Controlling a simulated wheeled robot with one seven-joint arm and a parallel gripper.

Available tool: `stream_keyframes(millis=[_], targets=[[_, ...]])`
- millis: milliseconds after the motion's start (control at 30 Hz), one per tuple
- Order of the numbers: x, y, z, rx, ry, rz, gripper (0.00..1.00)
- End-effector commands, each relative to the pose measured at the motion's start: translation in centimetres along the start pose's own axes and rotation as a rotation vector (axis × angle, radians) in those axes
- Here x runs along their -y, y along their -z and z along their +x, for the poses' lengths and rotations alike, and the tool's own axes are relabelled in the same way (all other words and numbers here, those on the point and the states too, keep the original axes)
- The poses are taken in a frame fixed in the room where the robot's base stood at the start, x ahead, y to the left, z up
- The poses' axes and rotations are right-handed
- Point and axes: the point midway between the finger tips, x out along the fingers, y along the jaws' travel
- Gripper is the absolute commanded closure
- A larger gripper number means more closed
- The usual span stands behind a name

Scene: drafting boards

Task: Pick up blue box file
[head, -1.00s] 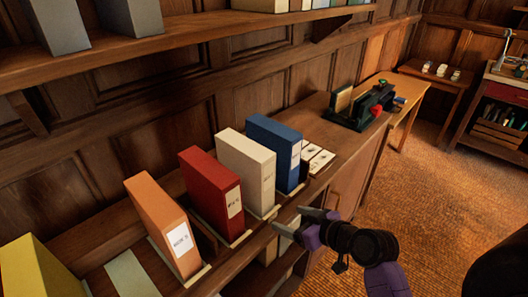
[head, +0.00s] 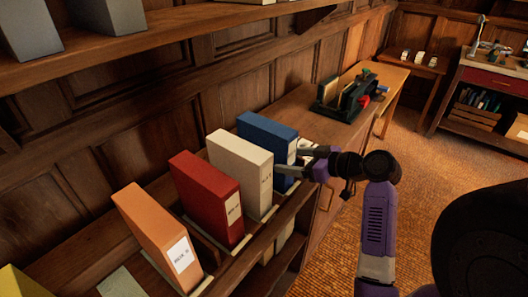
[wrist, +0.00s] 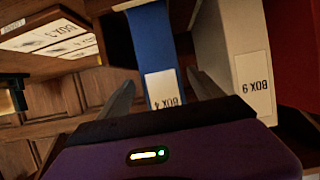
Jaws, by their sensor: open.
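The blue box file (head: 266,130) stands upright at the far end of a row of box files on the wooden shelf. In the wrist view the blue box file (wrist: 150,38) shows its narrow face with a white label, upside down, reading BOX 4. My gripper (head: 286,160) is open at the near face of the blue file and covers part of it in the head view. In the wrist view my gripper (wrist: 160,78) has one finger on each side of the file's labelled face. The fingers hold nothing, and I cannot tell whether they touch it.
A white box file (head: 240,165) stands close beside the blue one, then a red one (head: 205,195) and an orange one (head: 155,235). Flat labelled pieces (wrist: 55,35) lie on the blue file's other side. A green device (head: 350,95) sits farther along the counter.

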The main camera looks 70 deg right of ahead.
Motion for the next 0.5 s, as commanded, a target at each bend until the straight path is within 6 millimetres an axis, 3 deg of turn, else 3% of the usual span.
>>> stream_keyframes(millis=[500], targets=[[0.3,-0.1,5.9,0.000,0.000,0.000,0.25]])
